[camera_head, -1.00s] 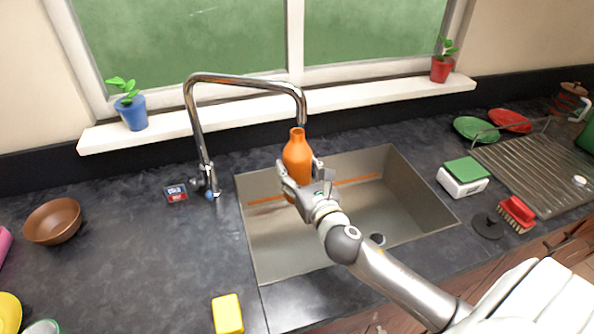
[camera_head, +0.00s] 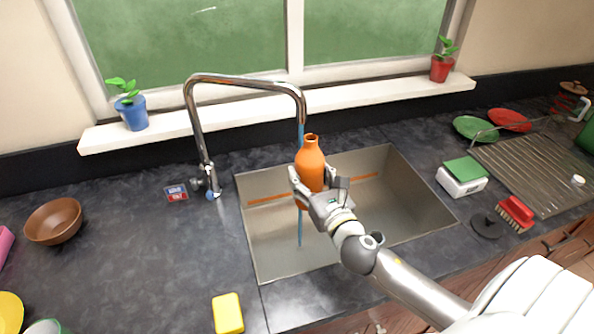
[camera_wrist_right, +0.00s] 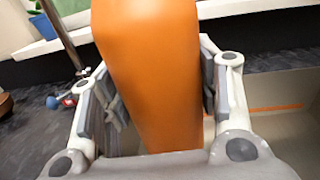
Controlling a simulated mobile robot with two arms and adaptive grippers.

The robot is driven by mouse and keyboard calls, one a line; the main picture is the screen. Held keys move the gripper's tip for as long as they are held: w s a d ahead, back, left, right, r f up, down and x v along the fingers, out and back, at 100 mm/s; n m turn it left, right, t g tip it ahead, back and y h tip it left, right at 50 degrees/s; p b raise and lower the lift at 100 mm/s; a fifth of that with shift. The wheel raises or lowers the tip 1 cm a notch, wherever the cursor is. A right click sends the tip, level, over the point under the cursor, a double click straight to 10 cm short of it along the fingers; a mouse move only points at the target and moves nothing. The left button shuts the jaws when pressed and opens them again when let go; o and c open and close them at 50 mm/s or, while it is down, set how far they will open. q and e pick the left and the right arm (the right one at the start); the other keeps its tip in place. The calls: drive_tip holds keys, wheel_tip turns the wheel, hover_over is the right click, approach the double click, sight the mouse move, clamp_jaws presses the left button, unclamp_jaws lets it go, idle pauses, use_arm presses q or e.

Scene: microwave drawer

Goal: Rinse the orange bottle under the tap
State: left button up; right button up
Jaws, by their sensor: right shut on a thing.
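The orange bottle (camera_head: 310,168) is upright over the sink (camera_head: 270,262), just below and slightly right of the spout of the chrome tap (camera_head: 196,118). A thin blue stream of water (camera_head: 300,232) runs from the spout. It is hidden at the bottle's left side and shows again below, reaching into the basin. I cannot tell whether it touches the bottle. My right gripper (camera_head: 318,190) is shut around the bottle's lower body. In the right wrist view the bottle (camera_wrist_right: 152,70) fills the space between the fingers. My left gripper is not in view.
A yellow sponge (camera_head: 228,313) is at the front, and a brown bowl (camera_head: 54,221) at the left. A white box with a green top (camera_head: 462,178), a red brush (camera_head: 516,212) and a drying rack (camera_head: 535,175) stand right.

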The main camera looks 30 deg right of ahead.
sight(319, 181)
drive_tip(key=shift+s+d, duration=0.1)
drive_tip(key=shift+s, duration=2.3)
drive_tip(key=shift+s+r+p, duration=0.3)
drive_tip(key=shift+s+r, duration=0.15)
drive_tip(key=shift+r, duration=0.05)
drive_tip(key=shift+s+r+p, duration=0.55)
drive_tip(key=shift+s+r, duration=0.25)
drive_tip(key=shift+s, duration=0.25)
drive_tip(key=shift+s+r+p, duration=0.5)
drive_tip(key=shift+s+r, duration=0.25)
drive_tip(key=shift+s, duration=0.25)
drive_tip(key=shift+d, duration=0.1)
